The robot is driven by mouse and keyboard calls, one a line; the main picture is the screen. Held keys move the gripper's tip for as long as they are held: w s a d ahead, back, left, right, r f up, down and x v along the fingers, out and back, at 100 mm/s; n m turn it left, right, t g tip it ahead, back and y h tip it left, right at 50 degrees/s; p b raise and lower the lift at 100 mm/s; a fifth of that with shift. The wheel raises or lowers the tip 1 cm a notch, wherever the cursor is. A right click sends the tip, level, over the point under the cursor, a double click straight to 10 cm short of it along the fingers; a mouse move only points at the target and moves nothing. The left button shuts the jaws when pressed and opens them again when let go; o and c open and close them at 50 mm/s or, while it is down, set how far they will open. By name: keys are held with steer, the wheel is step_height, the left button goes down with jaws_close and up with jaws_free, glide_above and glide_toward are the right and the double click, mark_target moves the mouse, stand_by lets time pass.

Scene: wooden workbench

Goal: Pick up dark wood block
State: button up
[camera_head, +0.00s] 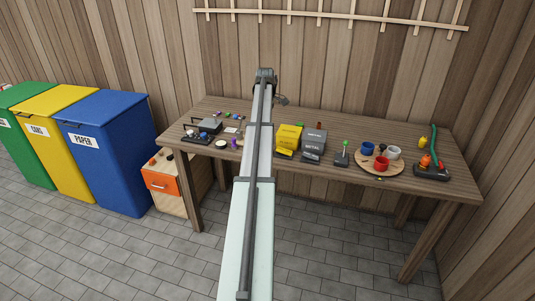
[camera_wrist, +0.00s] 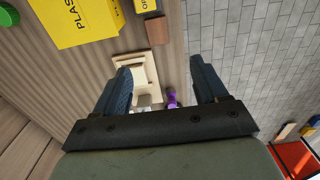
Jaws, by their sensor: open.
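A brown wood block (camera_wrist: 157,30), the likely dark wood block, lies near the bench edge at the top of the wrist view. It is beyond my fingertips and apart from them. My gripper (camera_wrist: 160,70) is open, with one finger on each side of the view. A pale wooden piece (camera_wrist: 143,68) shows between the fingers, and a small purple object (camera_wrist: 171,99) is near it. I cannot tell how far below the fingers these are. In the head view my arm covers part of the bench, and I cannot make out the block there.
The workbench (camera_head: 430,178) carries yellow and grey boxes (camera_head: 289,137), a round board (camera_head: 350,160) with cups, and a black-based item with a green hose (camera_head: 434,145). A yellow plastic box (camera_wrist: 75,20) is near the block.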

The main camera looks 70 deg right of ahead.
step_height(320, 180, down, 8)
steer(key=shift+s+d+f, duration=0.1)
steer(key=shift+d+f, duration=0.05)
steer(key=shift+f, duration=2.5)
steer(key=shift+c, duration=0.3)
steer(key=c, duration=1.1)
